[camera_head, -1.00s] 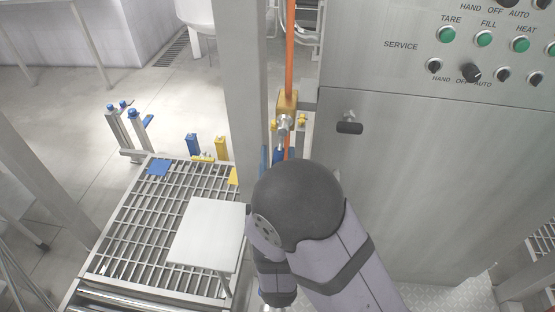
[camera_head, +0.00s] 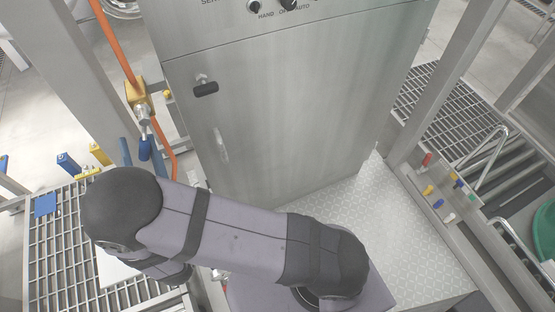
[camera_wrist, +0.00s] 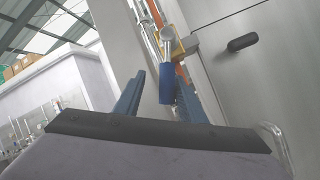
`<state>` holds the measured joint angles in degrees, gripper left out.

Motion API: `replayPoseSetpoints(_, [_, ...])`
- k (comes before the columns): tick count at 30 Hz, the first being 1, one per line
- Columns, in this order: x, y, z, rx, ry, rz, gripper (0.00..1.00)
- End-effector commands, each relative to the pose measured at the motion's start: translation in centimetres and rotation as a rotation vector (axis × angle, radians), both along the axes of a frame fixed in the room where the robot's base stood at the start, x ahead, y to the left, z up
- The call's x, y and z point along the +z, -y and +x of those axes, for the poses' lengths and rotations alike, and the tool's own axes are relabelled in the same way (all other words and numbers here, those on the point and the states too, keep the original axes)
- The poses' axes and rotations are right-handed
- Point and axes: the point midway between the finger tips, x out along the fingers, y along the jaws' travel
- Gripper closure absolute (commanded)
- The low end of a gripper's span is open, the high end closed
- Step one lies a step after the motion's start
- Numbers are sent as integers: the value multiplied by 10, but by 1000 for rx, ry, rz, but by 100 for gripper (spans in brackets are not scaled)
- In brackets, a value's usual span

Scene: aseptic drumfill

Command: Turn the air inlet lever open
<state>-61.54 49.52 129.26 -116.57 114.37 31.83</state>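The air inlet lever (camera_head: 145,148) has a blue grip on a metal stem and hangs below the brass-coloured valve (camera_head: 139,97) on the orange pipe, left of the steel cabinet. In the wrist view the blue lever grip (camera_wrist: 172,83) appears between the two blue fingers, closer to the right one. My gripper (camera_wrist: 160,82) is open, its fingers apart on either side of the lever in the picture. I cannot tell whether a finger touches it. In the head view my dark wrist hides most of the gripper (camera_head: 139,146), and only the blue fingertips show.
The steel cabinet (camera_head: 300,100) with a black door handle (camera_head: 206,88) stands right of the pipe. A grey post (camera_head: 80,75) stands left of it. A roller and grating conveyor (camera_head: 62,255) with blue and yellow parts lies at lower left. Patterned floor plate (camera_head: 375,225) is clear at right.

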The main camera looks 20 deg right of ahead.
Motion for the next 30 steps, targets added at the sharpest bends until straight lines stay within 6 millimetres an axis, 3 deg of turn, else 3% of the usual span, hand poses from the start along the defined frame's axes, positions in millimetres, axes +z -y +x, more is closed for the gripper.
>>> replayPoseSetpoints(1, [10, -7, -1, 5, 1, 59, 64])
replayPoseSetpoints(10, [38, -33, -1, 4, 3, 594, 64])
replayPoseSetpoints(17, [75, -40, 0, 0, 2, 1026, 64])
replayPoseSetpoints(18, [71, -41, -3, 2, -1, 1065, 64])
replayPoseSetpoints(20, [60, -46, -15, 4, -3, 1051, 64])
replayPoseSetpoints(30, [50, -68, -69, 1, 0, 1047, 64])
